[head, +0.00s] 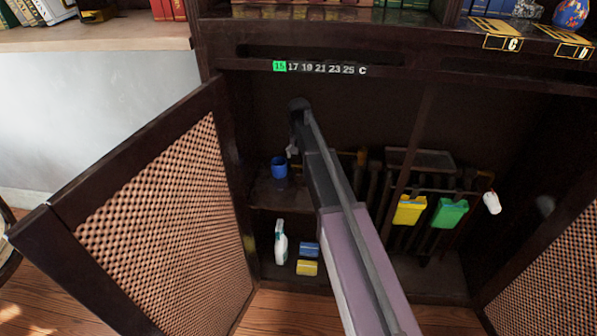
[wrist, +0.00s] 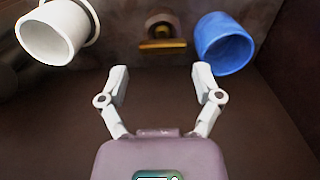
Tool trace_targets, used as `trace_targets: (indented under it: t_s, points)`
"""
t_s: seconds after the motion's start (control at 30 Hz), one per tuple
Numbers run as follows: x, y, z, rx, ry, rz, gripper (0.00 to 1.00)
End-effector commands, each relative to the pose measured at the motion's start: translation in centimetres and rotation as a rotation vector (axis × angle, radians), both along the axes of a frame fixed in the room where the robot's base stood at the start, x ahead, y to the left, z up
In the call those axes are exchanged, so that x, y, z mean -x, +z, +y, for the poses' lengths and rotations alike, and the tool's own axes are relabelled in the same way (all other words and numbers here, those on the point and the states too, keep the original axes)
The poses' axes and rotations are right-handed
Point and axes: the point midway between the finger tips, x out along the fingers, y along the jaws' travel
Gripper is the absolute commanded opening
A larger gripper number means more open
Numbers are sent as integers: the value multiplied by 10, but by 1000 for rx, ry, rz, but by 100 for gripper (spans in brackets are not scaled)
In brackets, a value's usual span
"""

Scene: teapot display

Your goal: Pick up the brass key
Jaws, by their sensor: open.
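In the wrist view a small brass-coloured piece (wrist: 163,45) shows at the top middle, between two cups, with a dark rounded part above it. It looks like the brass key, but its shape is too blurred to be sure. My gripper (wrist: 160,76) is open and empty, its two fingers apart below and in front of the brass piece, not touching it. In the head view my gripper (head: 292,151) is small and reaches into the open cabinet; I cannot make out the key there.
A white cup (wrist: 50,38) is at left and a blue cup (wrist: 224,43) at right of the brass piece. The blue cup also shows on the cabinet shelf (head: 279,167). The open lattice door (head: 165,225) stands left of my arm. Yellow (head: 409,210) and green (head: 449,213) items hang at right.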

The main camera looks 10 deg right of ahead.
Motion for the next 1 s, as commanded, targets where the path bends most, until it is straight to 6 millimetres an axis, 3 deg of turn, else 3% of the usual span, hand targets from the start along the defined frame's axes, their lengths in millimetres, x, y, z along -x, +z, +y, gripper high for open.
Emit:
trace_targets:
  t_s: [0.47, 1.0]
  points:
    - [0, -4, 2, 0, 1, 0, 83]
    - [0, -43, 3, 0, 1, 0, 83]
